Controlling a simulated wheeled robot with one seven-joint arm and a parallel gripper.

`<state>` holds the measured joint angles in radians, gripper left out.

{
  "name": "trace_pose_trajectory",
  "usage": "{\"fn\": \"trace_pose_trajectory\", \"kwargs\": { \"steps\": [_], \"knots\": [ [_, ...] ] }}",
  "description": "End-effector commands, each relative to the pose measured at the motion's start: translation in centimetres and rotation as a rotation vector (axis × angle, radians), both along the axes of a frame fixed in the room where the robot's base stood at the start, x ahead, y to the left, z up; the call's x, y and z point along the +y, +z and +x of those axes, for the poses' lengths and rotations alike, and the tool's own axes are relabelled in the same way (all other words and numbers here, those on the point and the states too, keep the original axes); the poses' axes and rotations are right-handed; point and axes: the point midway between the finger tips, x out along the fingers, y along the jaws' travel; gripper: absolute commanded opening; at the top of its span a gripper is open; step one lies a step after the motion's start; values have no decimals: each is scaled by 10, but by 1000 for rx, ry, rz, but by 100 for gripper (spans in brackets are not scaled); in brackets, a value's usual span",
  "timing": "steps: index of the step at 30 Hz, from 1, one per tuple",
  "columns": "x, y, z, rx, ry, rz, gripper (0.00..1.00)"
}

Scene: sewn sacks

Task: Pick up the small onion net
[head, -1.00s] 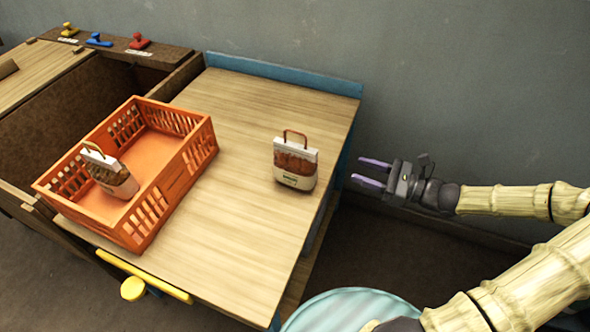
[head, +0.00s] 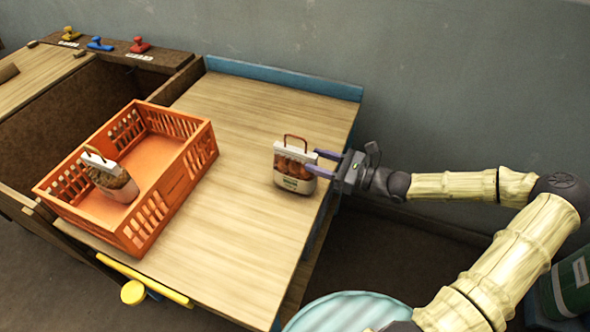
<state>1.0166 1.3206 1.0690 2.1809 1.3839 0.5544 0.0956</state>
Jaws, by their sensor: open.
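A small onion net (head: 290,172) with a white header and a brown loop handle stands upright near the right edge of the wooden table. My gripper (head: 322,163) is open at its right side. Its two purple fingers point left and overlap the net's right edge in the picture; I cannot tell whether they touch it. A second, similar net (head: 113,182) with a white header and handle leans in the orange crate (head: 172,193) on the left.
The wooden table top (head: 235,215) is clear between the crate and the standing net. A blue raised edge (head: 285,79) runs along the back by the wall. Yellow, blue and red stamps (head: 98,43) sit at the far left. A yellow handle (head: 145,279) is at the front edge.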

Motion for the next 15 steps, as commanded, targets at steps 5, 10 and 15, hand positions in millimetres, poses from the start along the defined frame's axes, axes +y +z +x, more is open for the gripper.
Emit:
{"fn": "trace_pose_trajectory", "kwargs": {
  "steps": [5, 10, 15],
  "knots": [
    [2, 0, 1, -1, -2, 0, 44],
    [2, 0, 1, 0, -1, 0, 44],
    [17, 0, 6, 1, 2, 1, 44]
  ]
}}
